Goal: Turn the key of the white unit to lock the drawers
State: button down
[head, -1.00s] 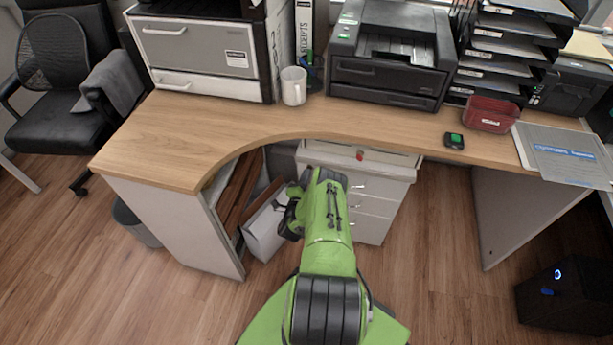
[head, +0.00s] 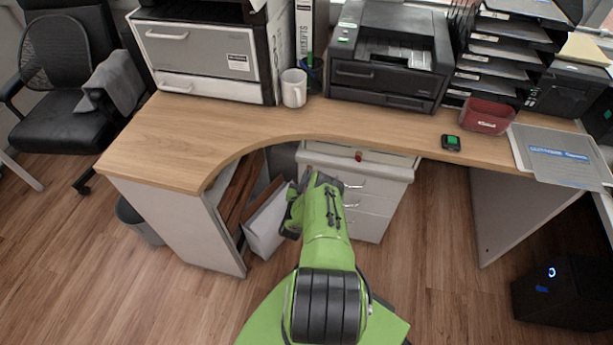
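The white drawer unit (head: 371,222) stands under the desk, with its handles facing me. A small red key (head: 359,157) sits at the top of the unit, just below the desk edge. Its exact angle is too small to tell. My green arm reaches up in front of the unit and covers its left part. My gripper (head: 291,216) is at the left of the arm's end, to the left of and below the key and apart from it in the picture. Its fingers are mostly hidden, so I cannot see whether they are open.
The wooden desk (head: 190,140) curves above the unit. Floor right of the unit is clear.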

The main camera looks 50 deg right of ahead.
jog(key=shift+n, duration=0.6)
jog(key=c, duration=1.3)
grip_release()
jog(key=shift+f, duration=0.1)
